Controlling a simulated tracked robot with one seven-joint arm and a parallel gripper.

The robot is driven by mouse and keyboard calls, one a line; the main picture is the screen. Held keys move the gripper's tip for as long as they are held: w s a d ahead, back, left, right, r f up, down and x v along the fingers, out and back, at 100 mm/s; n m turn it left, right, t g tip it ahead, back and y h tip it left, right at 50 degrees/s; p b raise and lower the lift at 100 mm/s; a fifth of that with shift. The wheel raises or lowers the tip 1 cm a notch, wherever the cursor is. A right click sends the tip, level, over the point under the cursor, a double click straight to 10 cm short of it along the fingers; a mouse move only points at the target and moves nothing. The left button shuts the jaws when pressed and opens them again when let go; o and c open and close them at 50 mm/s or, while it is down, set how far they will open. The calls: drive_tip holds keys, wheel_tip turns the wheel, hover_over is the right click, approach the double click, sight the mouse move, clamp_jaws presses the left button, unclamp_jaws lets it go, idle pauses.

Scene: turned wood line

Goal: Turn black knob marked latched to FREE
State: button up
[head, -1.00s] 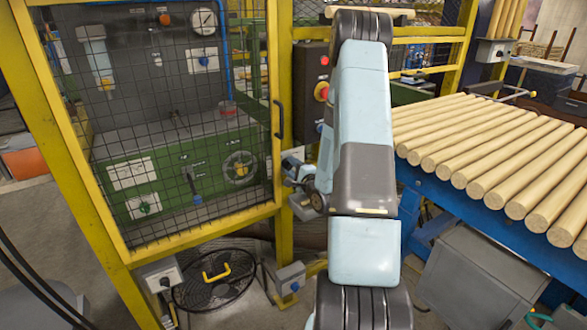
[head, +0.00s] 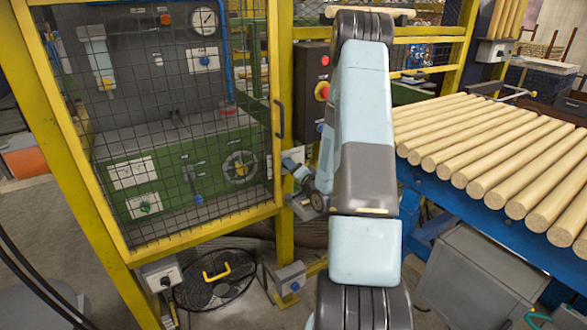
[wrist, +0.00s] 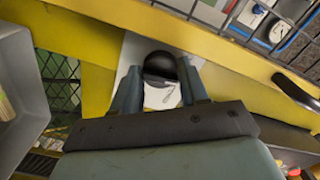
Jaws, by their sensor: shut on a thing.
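A round black knob (wrist: 160,67) sits on a pale plate (wrist: 163,98) fixed to the yellow post, in the wrist view. A slanted pale line crosses the knob's face. My gripper (wrist: 158,80) has one blue-grey finger on each side of the knob and is shut on it. The lettering on the plate cannot be read, so which mark the knob points at cannot be told. In the head view my gripper (head: 292,163) is small, close to the yellow post by the cage door, and the knob cannot be made out there.
The yellow mesh door (head: 180,130) with a black handle (head: 279,119) is closed beside my gripper. A red emergency button (head: 322,91) is on a dark panel behind my arm. Turned wood rods (head: 490,160) lie on a blue conveyor at right.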

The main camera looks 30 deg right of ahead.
drive_tip(key=shift+s+f+n, duration=0.1)
drive_tip(key=shift+f+n, duration=0.1)
drive_tip(key=shift+n, duration=0.1)
drive_tip(key=o, duration=1.1)
drive_tip(key=shift+c, duration=0.2)
drive_tip(key=shift+r, duration=0.1)
